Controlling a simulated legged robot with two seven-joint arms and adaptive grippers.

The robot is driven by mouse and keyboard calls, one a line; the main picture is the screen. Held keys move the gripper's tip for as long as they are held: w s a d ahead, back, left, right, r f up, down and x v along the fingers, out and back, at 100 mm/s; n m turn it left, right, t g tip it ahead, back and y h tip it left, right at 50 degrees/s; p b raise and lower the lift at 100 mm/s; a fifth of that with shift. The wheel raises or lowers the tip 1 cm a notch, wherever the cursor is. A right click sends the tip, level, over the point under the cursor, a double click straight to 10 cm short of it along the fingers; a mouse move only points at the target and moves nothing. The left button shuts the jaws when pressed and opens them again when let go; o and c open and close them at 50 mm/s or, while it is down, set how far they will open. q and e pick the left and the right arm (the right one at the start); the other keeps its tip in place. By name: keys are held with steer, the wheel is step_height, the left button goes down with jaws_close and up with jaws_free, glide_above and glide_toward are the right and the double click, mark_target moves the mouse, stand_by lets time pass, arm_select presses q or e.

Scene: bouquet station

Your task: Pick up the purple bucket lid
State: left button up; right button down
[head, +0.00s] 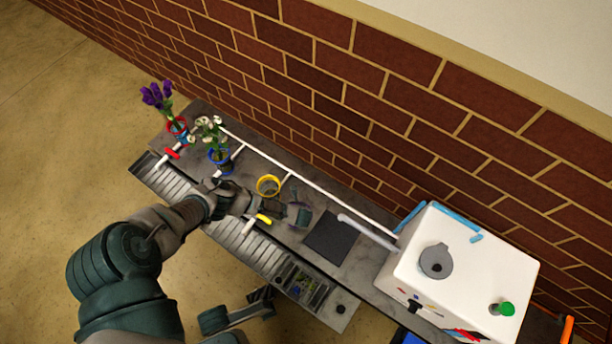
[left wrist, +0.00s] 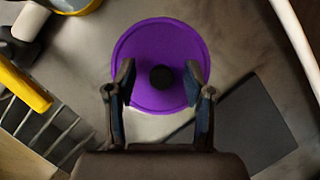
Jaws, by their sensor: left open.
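The purple bucket lid (left wrist: 160,38) is a round disc with a black knob (left wrist: 161,77) at its middle. It lies flat on the grey table in the left wrist view. My left gripper (left wrist: 158,88) is open, with one finger on each side of the knob in that view and nothing between them but the knob. I cannot tell how high the fingertips are above the lid. In the head view my left gripper (head: 300,212) is over the table right of the yellow bucket (head: 268,186) and largely hides the lid. My right gripper is not clearly seen.
A yellow handle (head: 263,219) is near my left wrist. A dark square mat (head: 331,237) lies to the right, beside a white pipe (head: 367,231). A white machine (head: 462,262) stands at the right end. Flower buckets, blue (head: 219,161) and red (head: 177,125), stand at the left.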

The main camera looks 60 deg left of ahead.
arm_select(q)
steer(key=shift+w+a+f, duration=0.15)
steer(key=c, duration=0.9)
steer(key=shift+f, duration=0.1)
jaws_close()
